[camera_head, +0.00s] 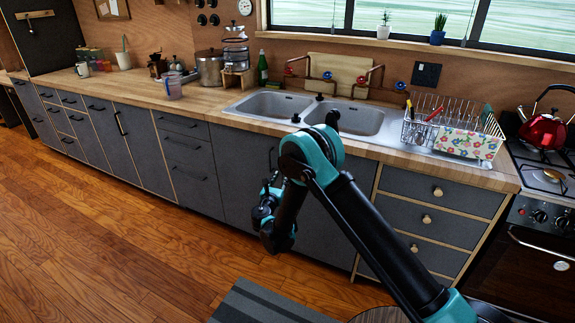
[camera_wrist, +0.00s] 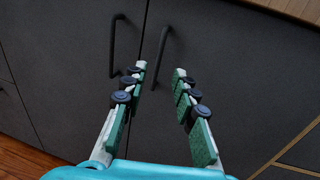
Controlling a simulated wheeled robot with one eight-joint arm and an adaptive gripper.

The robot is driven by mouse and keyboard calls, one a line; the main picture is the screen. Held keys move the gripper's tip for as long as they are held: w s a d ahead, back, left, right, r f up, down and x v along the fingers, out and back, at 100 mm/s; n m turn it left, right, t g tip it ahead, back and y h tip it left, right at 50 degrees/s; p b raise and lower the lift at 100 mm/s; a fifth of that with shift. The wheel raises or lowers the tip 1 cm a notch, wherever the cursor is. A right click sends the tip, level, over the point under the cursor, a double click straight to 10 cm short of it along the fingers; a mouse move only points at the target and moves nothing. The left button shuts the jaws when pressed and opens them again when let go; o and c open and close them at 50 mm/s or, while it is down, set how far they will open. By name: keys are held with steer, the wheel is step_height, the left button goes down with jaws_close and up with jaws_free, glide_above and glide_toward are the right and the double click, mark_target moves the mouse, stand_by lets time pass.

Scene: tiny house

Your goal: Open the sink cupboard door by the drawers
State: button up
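The sink cupboard has two dark grey doors, both shut. The left door (camera_head: 237,165) shows in the head view; the right door (camera_wrist: 235,70) fills much of the wrist view and is partly hidden by my arm in the head view. Each has a black bar handle beside the middle seam: the left handle (camera_wrist: 113,45) and the right handle (camera_wrist: 157,58). My gripper (camera_wrist: 160,73) is open and empty in front of the doors. The right handle's lower end shows between its fingertips; I cannot tell whether they touch it.
Drawers with round wooden knobs (camera_head: 430,218) stand right of the cupboard, beside the stove (camera_head: 530,245). More drawers (camera_head: 187,152) stand on its left. Above are the sink (camera_head: 270,105) and dish rack (camera_head: 455,125). A grey striped mat (camera_head: 265,303) lies on the floor; floor at left is clear.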

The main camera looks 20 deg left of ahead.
steer(key=w, duration=0.3)
steer(key=w+a, duration=0.1)
steer(key=w, duration=0.7)
steer(key=shift+w+a, duration=0.15)
jaws_close()
